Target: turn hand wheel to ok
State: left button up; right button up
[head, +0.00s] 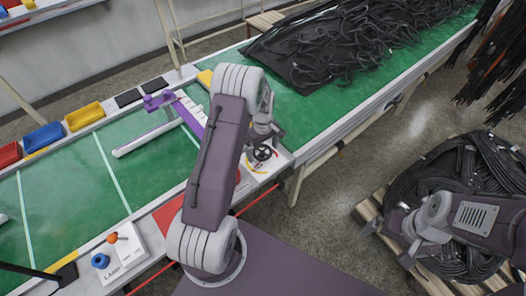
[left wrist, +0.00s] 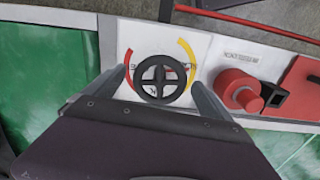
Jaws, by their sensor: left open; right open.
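The hand wheel (head: 262,153) is small, black and spoked, on a white panel at the near edge of the green table. In the left wrist view the wheel (left wrist: 160,80) lies between the two fingers of my left gripper (left wrist: 160,88). The fingers are open, one on each side of it; I cannot tell whether they touch it. A red arc is left of the wheel and a yellow arc right of it; lettering on the panel is partly hidden by the wheel. In the head view my left gripper (head: 266,138) is just above the wheel. My right gripper (head: 386,232) is open and empty at the right.
A red part (left wrist: 242,90) sits on the panel beside the wheel in the left wrist view. A purple and white fixture (head: 180,115) lies on the green table (head: 125,180). Black hoses (head: 350,40) are heaped at the back, and coiled hoses (head: 450,185) lie on a pallet at right.

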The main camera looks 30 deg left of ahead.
pick_arm(q)
jog(key=shift+s+f, duration=0.1)
jog(key=shift+f, duration=0.5)
jog(key=c, duration=1.4)
